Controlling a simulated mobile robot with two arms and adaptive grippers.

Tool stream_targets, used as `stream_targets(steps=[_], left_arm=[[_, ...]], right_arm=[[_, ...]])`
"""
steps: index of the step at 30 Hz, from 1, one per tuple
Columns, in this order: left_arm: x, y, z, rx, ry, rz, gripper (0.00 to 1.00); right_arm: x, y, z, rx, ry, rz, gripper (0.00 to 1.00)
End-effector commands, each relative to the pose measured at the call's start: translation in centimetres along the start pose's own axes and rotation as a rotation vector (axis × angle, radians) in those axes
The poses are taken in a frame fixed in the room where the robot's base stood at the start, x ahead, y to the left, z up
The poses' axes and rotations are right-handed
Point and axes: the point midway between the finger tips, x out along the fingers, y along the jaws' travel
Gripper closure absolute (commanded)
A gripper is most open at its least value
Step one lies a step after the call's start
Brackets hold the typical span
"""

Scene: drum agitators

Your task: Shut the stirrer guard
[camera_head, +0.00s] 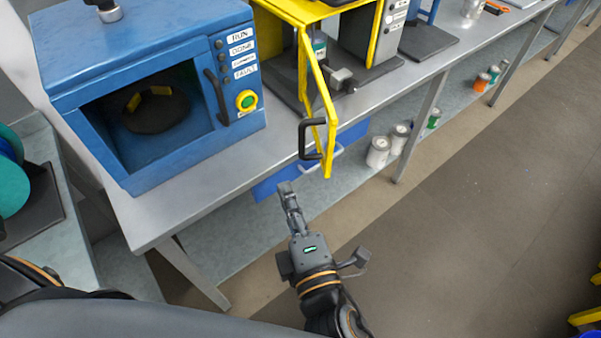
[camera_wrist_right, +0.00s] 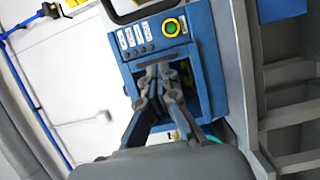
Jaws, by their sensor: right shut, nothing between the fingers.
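The stirrer guard (camera_head: 331,112) is a yellow-framed door, swung open so that it sticks out over the front edge of the bench. Its black handle (camera_head: 303,141) is on the near end of the frame. Behind it stands the yellow stirrer housing (camera_head: 285,8) with a bottle (camera_head: 319,46) inside. My right gripper (camera_head: 286,188) is shut and empty, in front of the bench, below and slightly left of the handle in the head view, apart from it. It also shows in the right wrist view (camera_wrist_right: 157,72), pointing towards a blue machine. My left gripper is not in view.
A blue machine (camera_head: 150,60) with an open front and a green-yellow button (camera_head: 246,99) stands left of the guard on the grey bench (camera_head: 180,205). A blue drawer (camera_head: 275,182) is under the bench. Several cans (camera_head: 378,152) stand on the lower shelf.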

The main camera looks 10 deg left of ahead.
Motion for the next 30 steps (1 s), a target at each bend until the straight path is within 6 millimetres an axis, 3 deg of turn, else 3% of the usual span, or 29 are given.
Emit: stream_targets(steps=[5, 17, 24, 30], left_arm=[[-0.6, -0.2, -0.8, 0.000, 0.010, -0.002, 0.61], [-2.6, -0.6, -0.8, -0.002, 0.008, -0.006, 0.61], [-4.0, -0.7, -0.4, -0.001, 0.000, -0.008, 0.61], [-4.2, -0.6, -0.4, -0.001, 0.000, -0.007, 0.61]], right_arm=[[1.7, 0.6, 0.0, -0.005, -0.002, 0.009, 1.00], [10.0, 0.7, 0.0, -0.001, -0.001, 0.007, 1.00], [8.8, 0.4, 3.1, -0.001, -0.001, 0.003, 1.00], [8.6, 0.3, 3.8, 0.000, 0.000, 0.005, 1.00]])
